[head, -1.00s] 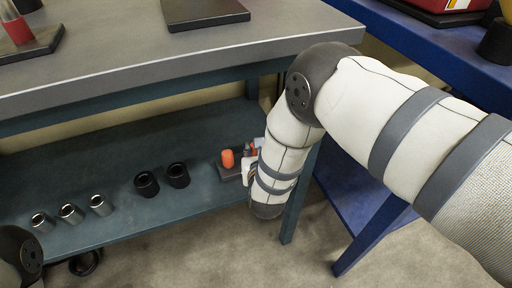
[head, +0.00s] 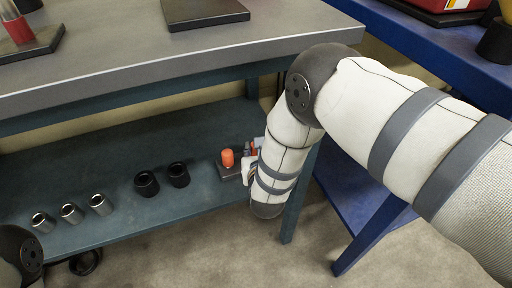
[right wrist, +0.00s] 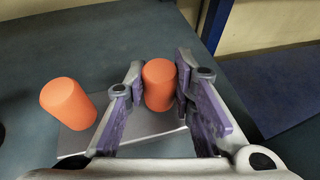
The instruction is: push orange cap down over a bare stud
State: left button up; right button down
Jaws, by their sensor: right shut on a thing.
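My right gripper (right wrist: 159,88) is shut on an orange cap (right wrist: 158,82), with one purple-padded finger on each side of it. The held cap is upright over the far part of a grey plate (right wrist: 145,128); whether a stud is under it is hidden. A second orange cap (right wrist: 68,108) stands to the left, at the plate's left edge, and also shows in the head view (head: 228,158). In the head view the plate (head: 229,172) lies at the right end of the lower shelf, and my right arm hides most of the gripper. My left gripper is out of view.
On the lower shelf (head: 110,165), two black sockets (head: 147,183) and several silver sockets (head: 71,213) stand left of the plate. The bench top (head: 130,60) overhangs the shelf, and a bench leg (head: 298,205) is close to my right arm.

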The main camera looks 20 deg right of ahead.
jog(key=shift+s+f, duration=0.15)
jog(key=shift+f, duration=0.1)
jog(key=c, duration=1.3)
grip_release()
jog(key=shift+r, duration=0.1)
jog(key=v, duration=0.7)
jog(key=shift+s+a, duration=0.1)
jog(key=shift+s, duration=0.1)
